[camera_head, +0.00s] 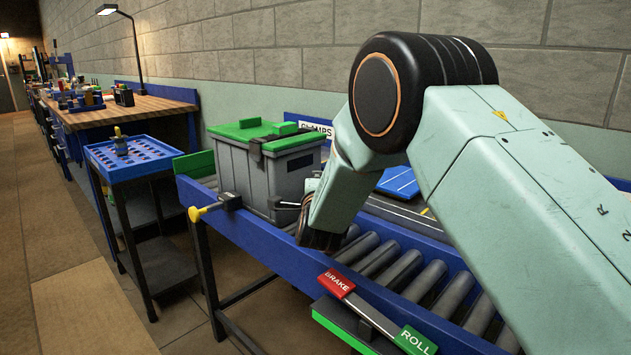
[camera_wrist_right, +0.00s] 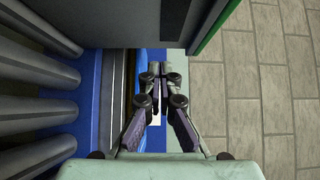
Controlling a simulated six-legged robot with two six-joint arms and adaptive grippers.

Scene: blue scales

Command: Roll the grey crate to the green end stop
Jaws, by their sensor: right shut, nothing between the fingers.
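The grey crate (camera_head: 262,175) with a green lid stands upright at the left end of the roller conveyor (camera_head: 400,275). The green end stop (camera_head: 194,165) is an upright plate just left of the crate; whether they touch I cannot tell. My right gripper (camera_head: 283,206) is at the crate's right side, with its fingers shut and empty. In the right wrist view, the closed fingertips (camera_wrist_right: 158,70) are close to the crate's grey wall (camera_wrist_right: 175,22); contact is unclear. My left gripper is in neither view.
A red BRAKE plate (camera_head: 337,283) and a green ROLL plate (camera_head: 415,341) sit along the conveyor's front. A yellow knob (camera_head: 198,213) sticks out near its left end. A blue-topped cart (camera_head: 130,158) stands to the left, and a wooden workbench (camera_head: 125,108) behind it. Bare rollers lie right of the crate.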

